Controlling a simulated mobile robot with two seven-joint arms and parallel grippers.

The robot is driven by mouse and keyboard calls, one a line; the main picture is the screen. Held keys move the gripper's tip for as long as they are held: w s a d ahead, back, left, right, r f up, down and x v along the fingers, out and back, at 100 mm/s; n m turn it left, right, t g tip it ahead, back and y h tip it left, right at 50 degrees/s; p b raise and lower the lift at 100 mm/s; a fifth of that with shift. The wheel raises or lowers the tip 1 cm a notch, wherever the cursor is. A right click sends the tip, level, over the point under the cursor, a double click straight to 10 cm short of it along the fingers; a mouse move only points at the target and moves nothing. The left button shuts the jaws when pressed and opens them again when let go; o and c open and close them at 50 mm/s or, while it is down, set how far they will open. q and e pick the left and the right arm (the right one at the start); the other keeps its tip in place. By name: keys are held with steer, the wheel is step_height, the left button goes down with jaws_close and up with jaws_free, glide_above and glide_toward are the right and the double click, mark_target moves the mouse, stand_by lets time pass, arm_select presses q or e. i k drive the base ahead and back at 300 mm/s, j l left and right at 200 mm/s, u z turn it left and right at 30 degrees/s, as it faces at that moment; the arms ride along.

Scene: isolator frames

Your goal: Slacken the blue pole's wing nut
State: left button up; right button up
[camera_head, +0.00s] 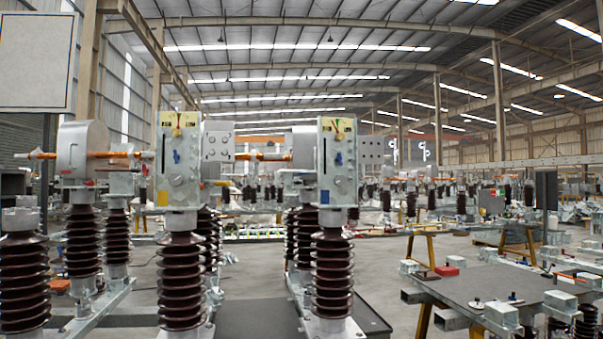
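Two pale grey mechanism boxes stand on brown ribbed insulators, one left of centre (179,185) and one near the middle (336,185). Each has a yellow panel with a small pointer near its top. A small blue fitting shows on the front of the left box (177,156), and another on the middle box (338,159). They are too small to tell whether either is a wing nut. Neither of my grippers is in view.
A brown insulator (22,280) stands at the near left edge. A dark flat table (480,288) with metal blocks along its edges fills the lower right. Grey floor (395,265) is open between the insulators and the table. More equipment stands further back.

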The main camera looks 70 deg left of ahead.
mark_target(339, 160)
steer(key=u, duration=1.95)
steer(key=i+j+z, duration=0.2)
steer(key=i, duration=1.1)
steer(key=l, duration=0.1)
